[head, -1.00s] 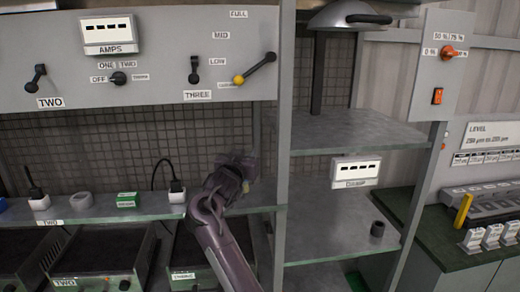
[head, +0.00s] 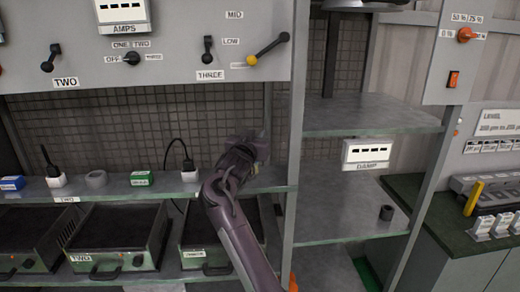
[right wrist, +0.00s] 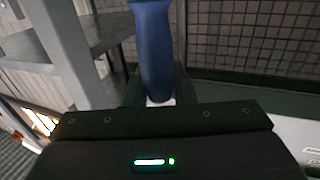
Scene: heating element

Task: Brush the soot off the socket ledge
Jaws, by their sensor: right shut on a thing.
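My right gripper (head: 250,148) is at the right end of the socket ledge (head: 115,193), by the mesh back wall and the upright post. In the right wrist view, it is shut on a blue handle (right wrist: 155,50), likely the brush's. The bristles are hidden, and I cannot tell whether they touch the ledge. The ledge carries two white plugs with black cords, the left one (head: 56,178) and the right one (head: 188,172). I cannot make out soot on it. My left gripper is out of view.
A grey ring (head: 96,179), a green box (head: 141,178) and a blue box (head: 12,183) stand on the ledge. Heater trays (head: 115,235) sit below, and a panel with levers (head: 150,45) is above. The right shelf holds a small dark cylinder (head: 387,212).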

